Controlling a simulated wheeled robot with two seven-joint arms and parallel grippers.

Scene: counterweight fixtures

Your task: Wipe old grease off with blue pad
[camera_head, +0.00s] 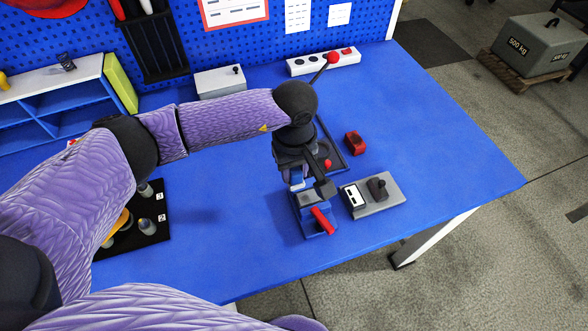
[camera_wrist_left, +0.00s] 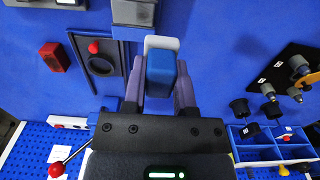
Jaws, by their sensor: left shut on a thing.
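My left gripper (camera_head: 310,187) points down over the blue bench and is shut on a blue pad (camera_wrist_left: 160,68). The pad sits between the two fingers in the left wrist view, with a pale piece at its far end. In the head view only a small blue and white part of it (camera_head: 297,178) shows beside the fingers. The gripper is just behind a blue fixture with a red handle (camera_head: 321,221). A black-framed plate with a round hole (camera_wrist_left: 101,62) and a red knob lies under the wrist. I cannot make out any grease. My right gripper is out of view.
A grey plate with a black knob (camera_head: 392,196) lies right of the fixture, and a red block (camera_head: 354,143) lies behind it. A black board with pegs (camera_head: 150,229) is at left. A white switch strip (camera_head: 323,62) stands at the back. The bench's right side is clear.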

